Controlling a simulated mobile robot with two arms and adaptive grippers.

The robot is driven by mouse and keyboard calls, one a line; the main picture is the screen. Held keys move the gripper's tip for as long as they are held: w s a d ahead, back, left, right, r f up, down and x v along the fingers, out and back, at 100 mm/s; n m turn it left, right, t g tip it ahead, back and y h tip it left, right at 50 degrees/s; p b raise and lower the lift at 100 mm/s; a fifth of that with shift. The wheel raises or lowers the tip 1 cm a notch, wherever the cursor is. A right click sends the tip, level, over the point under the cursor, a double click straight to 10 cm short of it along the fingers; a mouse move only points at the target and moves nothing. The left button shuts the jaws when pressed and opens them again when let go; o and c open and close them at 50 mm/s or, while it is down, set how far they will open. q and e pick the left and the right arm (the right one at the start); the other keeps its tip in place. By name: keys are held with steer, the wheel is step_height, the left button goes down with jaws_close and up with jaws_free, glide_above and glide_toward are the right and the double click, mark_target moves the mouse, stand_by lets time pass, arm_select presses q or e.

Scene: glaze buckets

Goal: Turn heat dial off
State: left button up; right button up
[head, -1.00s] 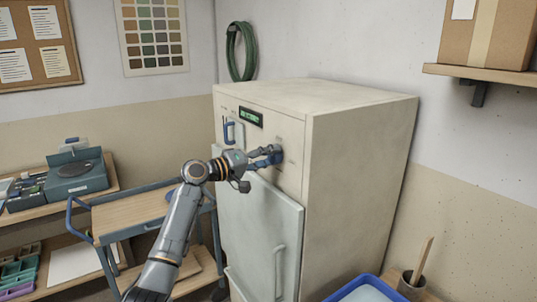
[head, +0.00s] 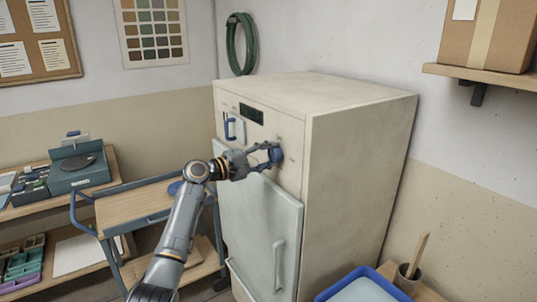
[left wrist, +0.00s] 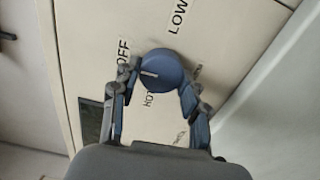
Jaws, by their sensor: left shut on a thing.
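The heat dial (head: 275,155) is a round blue knob on the upper front panel of a cream cabinet (head: 360,150). My left gripper (head: 270,155) is shut on it, a finger on each side. In the left wrist view the blue dial (left wrist: 162,70) sits between the fingertips (left wrist: 160,82). Its white mark points left, toward the side where the OFF label (left wrist: 123,55) is printed. LOW and HOT labels are also printed around it. The display (head: 251,114) on the panel looks dark. My right gripper is not in view.
A door with a handle (head: 278,255) is below. A cart (head: 135,208) stands to the left. A blue tray (head: 360,290) and a cup (head: 408,278) are at the lower right.

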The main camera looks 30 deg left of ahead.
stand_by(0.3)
arm_select(q)
steer(key=o, duration=1.1)
steer(key=shift+s+a, duration=0.1)
steer(key=v, duration=1.1)
steer(key=shift+s+a, duration=0.1)
steer(key=shift+s, duration=0.3)
